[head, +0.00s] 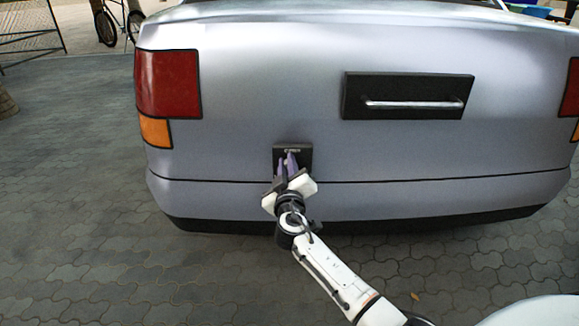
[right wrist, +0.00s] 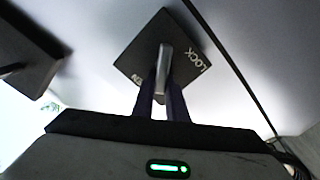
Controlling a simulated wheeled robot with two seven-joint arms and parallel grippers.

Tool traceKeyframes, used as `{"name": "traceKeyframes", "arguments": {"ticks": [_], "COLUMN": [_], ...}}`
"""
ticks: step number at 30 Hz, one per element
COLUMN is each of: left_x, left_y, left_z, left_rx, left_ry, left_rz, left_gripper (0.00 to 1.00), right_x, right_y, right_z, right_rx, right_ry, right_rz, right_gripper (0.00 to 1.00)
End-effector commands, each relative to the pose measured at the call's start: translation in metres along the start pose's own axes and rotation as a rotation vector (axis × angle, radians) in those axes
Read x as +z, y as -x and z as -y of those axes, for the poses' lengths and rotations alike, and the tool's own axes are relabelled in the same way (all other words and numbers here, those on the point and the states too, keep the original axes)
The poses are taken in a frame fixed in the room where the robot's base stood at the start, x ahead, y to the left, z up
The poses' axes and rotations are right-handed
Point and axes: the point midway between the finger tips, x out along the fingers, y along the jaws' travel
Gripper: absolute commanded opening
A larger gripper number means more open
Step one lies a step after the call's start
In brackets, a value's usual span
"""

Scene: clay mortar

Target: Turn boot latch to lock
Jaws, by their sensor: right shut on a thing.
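The boot latch is a small square black plate (head: 306,152) low on the silver car's rear, left of centre, with white lettering along its top edge. In the right wrist view the plate (right wrist: 142,48) looks tilted, with the word LOCK on its right side and another small word at lower left, too small to read surely. A grey lever (right wrist: 163,60) stands out from its middle. My right gripper (head: 288,158) is shut on this lever, its two dark purple fingers (right wrist: 163,92) on either side of it. The fingers hide part of the plate. My left gripper is not in view.
A black panel with a silver bar handle (head: 413,104) is higher on the boot, to the right. The bumper (head: 400,205) runs below the latch. Red and orange lamps (head: 168,85) flank the boot. The grey paving (head: 80,200) at left is clear.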

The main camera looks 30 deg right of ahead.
Motion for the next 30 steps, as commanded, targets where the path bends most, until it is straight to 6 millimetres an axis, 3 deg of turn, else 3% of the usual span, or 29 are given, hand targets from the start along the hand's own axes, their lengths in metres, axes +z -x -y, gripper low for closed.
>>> {"name": "traceKeyframes", "arguments": {"ticks": [18, 30], "left_x": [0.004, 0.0], "left_y": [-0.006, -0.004], "left_z": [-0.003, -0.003], "left_rx": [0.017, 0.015], "left_ry": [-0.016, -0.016], "left_rz": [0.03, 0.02], "left_gripper": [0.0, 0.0], "right_x": [0.005, 0.009], "right_y": [0.0, 0.001], "right_z": [0.014, 0.019], "right_rx": [-0.001, -0.002], "right_ry": [0.584, 0.854], "right_rz": [0.002, 0.002], "right_gripper": [0.0, 0.0]}}
